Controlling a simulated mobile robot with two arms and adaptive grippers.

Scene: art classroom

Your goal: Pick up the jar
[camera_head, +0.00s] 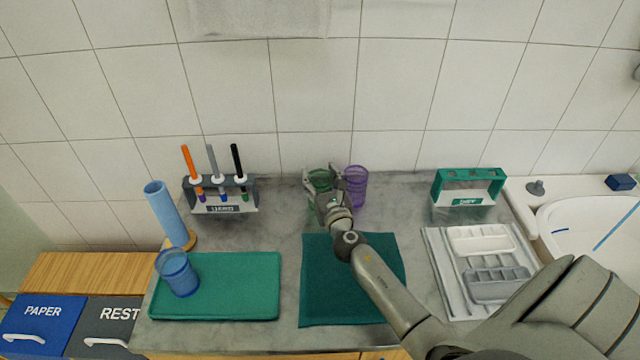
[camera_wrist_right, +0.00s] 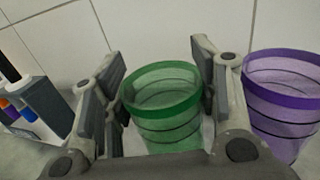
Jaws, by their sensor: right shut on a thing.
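A green translucent jar (camera_head: 319,180) stands at the back of the counter near the tiled wall. My right gripper (camera_head: 325,176) reaches over the counter with its fingers on either side of this jar and is shut on it. In the right wrist view the green jar (camera_wrist_right: 162,112) sits upright between the two finger pads. A purple translucent jar (camera_head: 356,186) stands just right of the gripper; it also shows in the wrist view (camera_wrist_right: 284,100). A blue translucent jar (camera_head: 177,276) stands on the green tray at the left. My left gripper is not in view.
The green tray (camera_head: 240,291) and dark green mat (camera_head: 318,306) lie in front. A marker rack (camera_head: 225,208) and blue tube (camera_head: 165,210) stand left.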

